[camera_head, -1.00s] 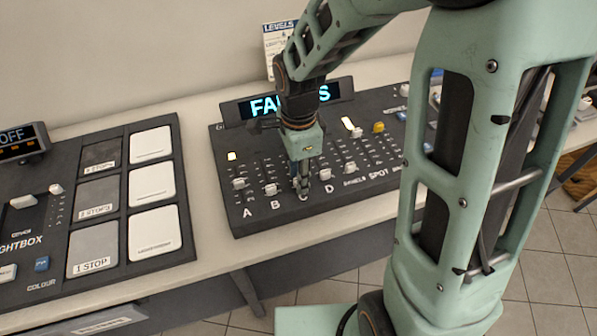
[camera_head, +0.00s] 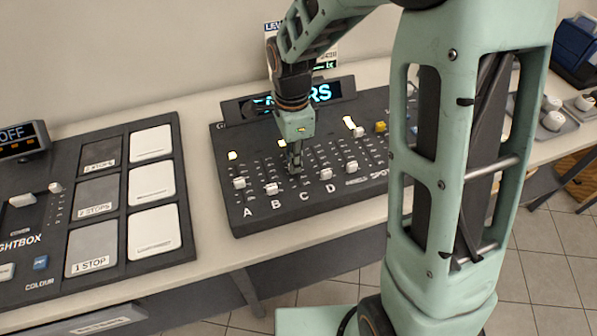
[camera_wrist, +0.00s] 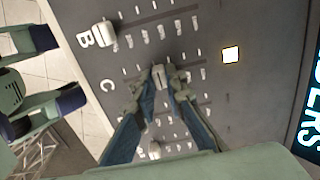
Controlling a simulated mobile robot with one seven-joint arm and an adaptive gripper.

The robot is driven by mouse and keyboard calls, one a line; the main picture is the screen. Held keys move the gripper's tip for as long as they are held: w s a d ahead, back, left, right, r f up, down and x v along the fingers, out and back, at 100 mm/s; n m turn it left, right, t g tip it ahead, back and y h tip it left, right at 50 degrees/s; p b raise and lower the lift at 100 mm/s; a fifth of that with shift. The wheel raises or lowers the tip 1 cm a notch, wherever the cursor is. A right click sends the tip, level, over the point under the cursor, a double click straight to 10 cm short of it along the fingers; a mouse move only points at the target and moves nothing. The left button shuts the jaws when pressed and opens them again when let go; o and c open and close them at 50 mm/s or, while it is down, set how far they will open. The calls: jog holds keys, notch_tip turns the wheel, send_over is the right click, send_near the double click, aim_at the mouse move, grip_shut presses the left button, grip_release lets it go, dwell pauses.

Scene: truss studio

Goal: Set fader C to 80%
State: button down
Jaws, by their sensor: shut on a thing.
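The fader desk (camera_head: 226,205) is a dark sloped panel with white-capped sliders above the letters A, B, C and D. My gripper (camera_head: 295,170) reaches down over the C track. In the wrist view my gripper (camera_wrist: 158,84) is shut on the pale cap of fader C (camera_wrist: 158,72), partway up its track, well away from the printed C. Fader B's cap (camera_wrist: 105,35) and fader D's cap (camera_wrist: 154,150) sit nearer the letter end. My fingers hide fader C's cap in the head view.
Fader A's cap (camera_head: 239,183) is at the left. The blue-lit display (camera_head: 338,90) behind the faders is partly hidden by my arm. A lightbox panel (camera_head: 125,195) with several square pads lies to the left. White cups (camera_head: 553,120) stand on trays at the far right.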

jog(key=shift+w+a, duration=0.2)
jog(key=shift+w, duration=0.5)
jog(key=shift+w+a, duration=0.2)
jog(key=shift+w, duration=0.45)
jog(key=c, duration=2)
grip_release()
jog(key=shift+o, duration=0.2)
notch_tip(320, 180, up, 12)
jog(key=shift+s, duration=0.1)
